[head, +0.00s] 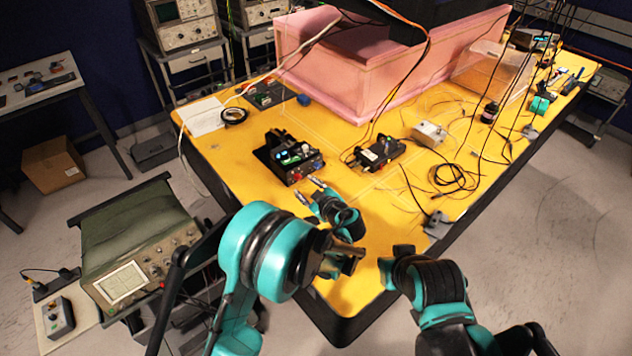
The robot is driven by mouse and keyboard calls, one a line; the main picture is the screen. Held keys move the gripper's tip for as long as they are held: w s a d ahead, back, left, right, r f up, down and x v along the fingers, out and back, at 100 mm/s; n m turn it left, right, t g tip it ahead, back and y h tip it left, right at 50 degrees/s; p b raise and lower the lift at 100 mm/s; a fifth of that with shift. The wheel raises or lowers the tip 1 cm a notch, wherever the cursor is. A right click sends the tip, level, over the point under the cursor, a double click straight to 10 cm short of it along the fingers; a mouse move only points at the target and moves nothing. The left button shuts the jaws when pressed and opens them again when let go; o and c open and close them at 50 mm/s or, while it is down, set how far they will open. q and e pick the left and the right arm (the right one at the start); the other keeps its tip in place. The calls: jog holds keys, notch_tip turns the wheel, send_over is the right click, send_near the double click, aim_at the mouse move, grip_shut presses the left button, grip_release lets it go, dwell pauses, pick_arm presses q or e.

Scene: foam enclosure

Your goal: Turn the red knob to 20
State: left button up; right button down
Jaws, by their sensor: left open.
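The task's knob appears to be a small red spot (297,178) on the front of a black instrument box (282,154) on the yellow table. It is small, and I cannot read its scale or setting. My left gripper (308,189) is just in front of the box, its two fingers apart and pointing toward the front panel. Nothing shows between the fingers, and they look apart from the knob. My right arm's black end (402,262) is over the table's near edge, to the right of the left arm. Its fingers are not clear.
The yellow table (375,215) has bare room around the near corner. A black box with cables (378,153), a grey metal box (430,134) and a coiled black cable (450,175) lie to the right. A pink foam enclosure (370,70) stands behind. An oscilloscope (140,250) stands at left.

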aim_at(299, 178)
pick_arm(q)
jog(key=shift+d+f, duration=0.35)
jog(key=shift+d, duration=0.35)
jog(key=shift+w+f, duration=0.1)
jog(key=shift+f, duration=0.05)
jog(key=b+x, duration=0.1)
jog(key=x, duration=0.6)
jog(key=shift+w+a, duration=0.15)
jog(key=shift+w, duration=0.1)
grip_shut()
